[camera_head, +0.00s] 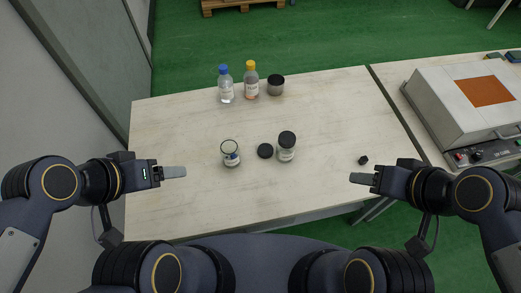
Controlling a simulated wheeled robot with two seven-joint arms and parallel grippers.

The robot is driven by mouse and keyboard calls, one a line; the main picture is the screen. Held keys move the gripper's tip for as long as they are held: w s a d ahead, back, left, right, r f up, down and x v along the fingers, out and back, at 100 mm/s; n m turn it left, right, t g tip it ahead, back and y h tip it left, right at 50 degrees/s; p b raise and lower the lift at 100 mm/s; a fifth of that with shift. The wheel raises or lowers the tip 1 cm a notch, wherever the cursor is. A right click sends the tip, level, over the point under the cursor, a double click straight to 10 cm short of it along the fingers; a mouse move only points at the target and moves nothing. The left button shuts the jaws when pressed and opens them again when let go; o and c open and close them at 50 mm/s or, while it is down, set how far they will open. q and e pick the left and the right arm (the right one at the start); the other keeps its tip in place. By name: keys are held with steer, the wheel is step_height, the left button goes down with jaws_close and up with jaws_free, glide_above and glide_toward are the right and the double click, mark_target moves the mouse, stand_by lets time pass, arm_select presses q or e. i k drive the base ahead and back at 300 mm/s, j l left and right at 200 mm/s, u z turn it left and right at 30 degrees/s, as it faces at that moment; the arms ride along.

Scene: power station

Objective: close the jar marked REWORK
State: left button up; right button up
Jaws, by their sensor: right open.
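An open glass jar (230,154) with a blue-marked label stands on the pale table, its mouth uncovered. A loose black lid (265,151) lies flat on the table to its right. A second jar (287,147) with a black lid on it stands just right of the loose lid. The label writing is too small to read, so I cannot tell which jar is marked REWORK. My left gripper (175,172) is left of the open jar, apart from it; its fingers overlap in this view. My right gripper (362,179) is open and empty at the table's right front.
A small black object (363,160) lies near my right gripper. A grey instrument (460,105) stands at right. The table's left and front are clear.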

mark_target(230, 151)
steer(key=u, duration=1.4)
steer(key=k+l+u, duration=0.2)
steer(key=k+l, duration=0.15)
steer(key=k, duration=0.15)
steer(key=k+l, duration=0.2)
steer(key=k, duration=0.15)
steer(key=i+l, duration=0.15)
steer(key=l, duration=0.15)
steer(key=i+l, duration=0.1)
steer(key=l, duration=0.2)
